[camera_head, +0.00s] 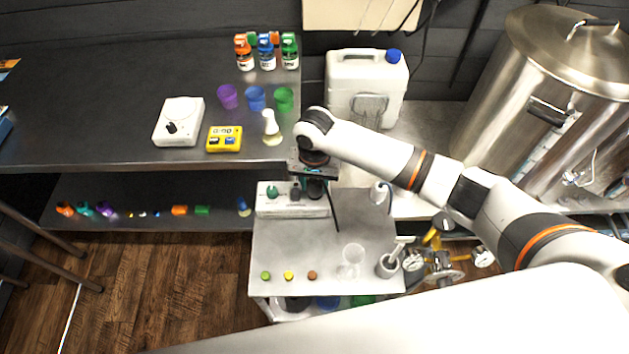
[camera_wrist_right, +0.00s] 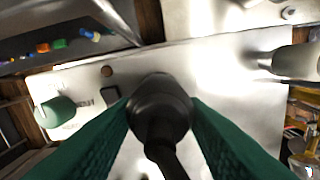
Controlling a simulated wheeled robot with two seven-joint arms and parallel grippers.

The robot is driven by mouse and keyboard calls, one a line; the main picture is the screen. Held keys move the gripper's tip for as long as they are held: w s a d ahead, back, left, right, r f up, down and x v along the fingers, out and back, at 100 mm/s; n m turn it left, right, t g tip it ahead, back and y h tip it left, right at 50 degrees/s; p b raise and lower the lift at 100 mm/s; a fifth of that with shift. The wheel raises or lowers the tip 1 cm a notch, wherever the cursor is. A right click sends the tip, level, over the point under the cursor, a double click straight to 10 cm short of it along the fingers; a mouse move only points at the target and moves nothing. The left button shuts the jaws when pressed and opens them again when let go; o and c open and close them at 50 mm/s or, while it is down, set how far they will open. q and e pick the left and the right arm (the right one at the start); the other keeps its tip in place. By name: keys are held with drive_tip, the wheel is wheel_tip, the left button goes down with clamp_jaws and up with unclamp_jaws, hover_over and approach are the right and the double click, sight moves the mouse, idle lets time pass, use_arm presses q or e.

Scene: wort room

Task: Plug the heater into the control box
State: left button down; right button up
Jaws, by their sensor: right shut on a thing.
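The white control box (camera_head: 275,209) sits at the back of the metal cart, with a green knob and a dark knob on it. In the right wrist view the box (camera_wrist_right: 75,85) shows its green knob (camera_wrist_right: 55,110) and a black switch (camera_wrist_right: 110,96). My right gripper (camera_head: 316,186) is over the box's right end, shut on a black plug (camera_wrist_right: 160,105). The green fingers hold the plug from both sides. A black cable (camera_head: 334,210) hangs from it. Whether the plug is seated is hidden. I cannot pick out the heater. My left gripper is not in view.
The cart (camera_head: 325,240) holds a clear beaker (camera_head: 352,258), a mortar (camera_head: 388,266) and several small coloured pieces. A dark bench (camera_head: 110,110) with cups, a white device (camera_head: 180,122) and a yellow meter (camera_head: 224,139) is at left. A steel kettle (camera_head: 520,95) stands right.

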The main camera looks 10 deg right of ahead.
sight(314, 181)
drive_tip(key=shift+f, duration=0.5)
drive_tip(key=o, duration=0.7)
drive_tip(key=shift+o, duration=0.2)
wheel_tip(314, 181, up, 9)
drive_tip(key=p, duration=0.9)
drive_tip(key=shift+f+p, duration=0.2)
drive_tip(key=shift+p, duration=0.15)
drive_tip(key=shift+r+p, duration=0.5)
drive_tip(key=shift+r, duration=0.75)
drive_tip(key=shift+s+f, duration=0.1)
